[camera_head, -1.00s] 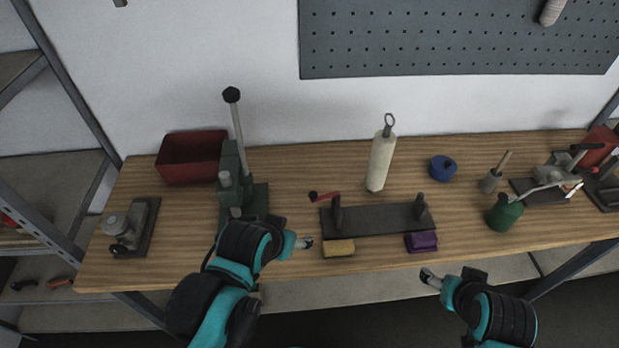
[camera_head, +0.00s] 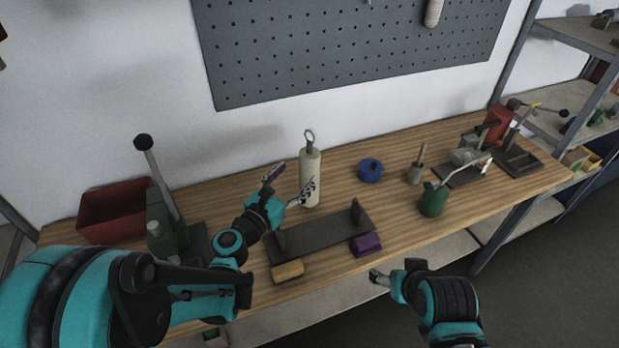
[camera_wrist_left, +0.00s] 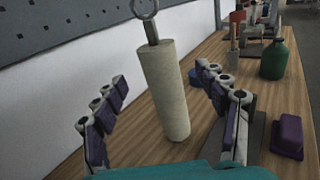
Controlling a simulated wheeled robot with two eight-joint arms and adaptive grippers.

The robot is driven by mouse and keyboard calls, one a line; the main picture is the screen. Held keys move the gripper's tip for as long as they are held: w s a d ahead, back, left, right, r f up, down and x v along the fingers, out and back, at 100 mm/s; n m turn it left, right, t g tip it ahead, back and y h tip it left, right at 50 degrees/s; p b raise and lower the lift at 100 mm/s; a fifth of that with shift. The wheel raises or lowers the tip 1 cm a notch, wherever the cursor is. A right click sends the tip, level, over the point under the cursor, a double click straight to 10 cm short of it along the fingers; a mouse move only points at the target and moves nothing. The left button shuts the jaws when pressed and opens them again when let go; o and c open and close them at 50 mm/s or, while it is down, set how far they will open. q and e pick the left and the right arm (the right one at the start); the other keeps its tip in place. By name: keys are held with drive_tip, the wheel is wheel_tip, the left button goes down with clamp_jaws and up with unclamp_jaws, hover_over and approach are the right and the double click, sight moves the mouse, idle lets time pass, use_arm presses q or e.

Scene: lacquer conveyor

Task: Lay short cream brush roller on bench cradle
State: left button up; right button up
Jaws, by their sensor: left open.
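The short cream brush roller (camera_head: 311,180) stands upright on the bench, with a metal ring at its top end. It also shows in the left wrist view (camera_wrist_left: 165,92). The bench cradle (camera_head: 322,237) is a dark flat base with upright posts, in front of the roller. My left gripper (camera_head: 290,188) is open and reaches to the roller from the left. In the left wrist view the roller stands between the spread fingers, slightly beyond them, with gaps at both sides. My right gripper (camera_head: 377,276) hangs off the bench's front edge, away from the roller; its jaw opening is too small to judge.
A yellow block (camera_head: 288,270) and a purple block (camera_head: 366,244) lie in front of the cradle. A blue round tin (camera_head: 370,171) and a green bottle (camera_head: 433,200) stand to the right. A green lever press (camera_head: 165,220) and a red bin (camera_head: 112,209) are at left.

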sight(304, 166)
use_arm(q)
drive_tip(key=shift+w+d+n, duration=0.15)
drive_tip(key=shift+w+n, duration=0.15)
drive_tip(key=shift+w, duration=0.05)
drive_tip(key=b+x, duration=0.2)
drive_tip(key=x, duration=0.5)
drive_tip(key=shift+w+f, duration=0.1)
drive_tip(key=shift+f, duration=0.1)
clamp_jaws()
